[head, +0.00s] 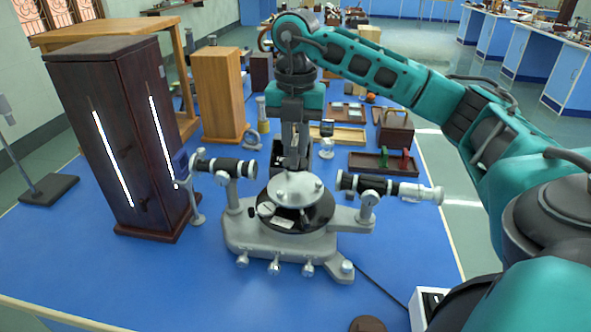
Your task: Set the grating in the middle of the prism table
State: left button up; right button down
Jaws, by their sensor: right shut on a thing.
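The prism table (295,187) is the pale metal disc at the middle of the spectrometer (290,243), above a dark round plate. My right gripper (296,162) points straight down just behind and above the disc, its fingers close together. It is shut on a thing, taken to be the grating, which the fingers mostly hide. I cannot tell whether that thing touches the disc. My left gripper is out of view.
The spectrometer's two black tubes (225,167) (390,187) flank the disc. A tall dark lamp housing (125,130) with glowing slits stands left. Behind are a wooden box (218,95), a small lens stand (327,140) and a tray (372,162). The blue bench front is mostly clear.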

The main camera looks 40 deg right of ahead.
aim_at(295, 165)
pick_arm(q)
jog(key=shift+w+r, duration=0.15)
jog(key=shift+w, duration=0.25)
pick_arm(e)
jog(key=shift+f, duration=2.55)
jog(key=shift+f+b, duration=0.2)
jog(key=shift+b, duration=0.15)
jog(key=c, duration=1.4)
grip_release()
jog(key=o, duration=0.4)
jog(key=shift+c, duration=0.2)
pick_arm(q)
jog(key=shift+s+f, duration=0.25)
pick_arm(e)
jog(key=shift+r, duration=0.1)
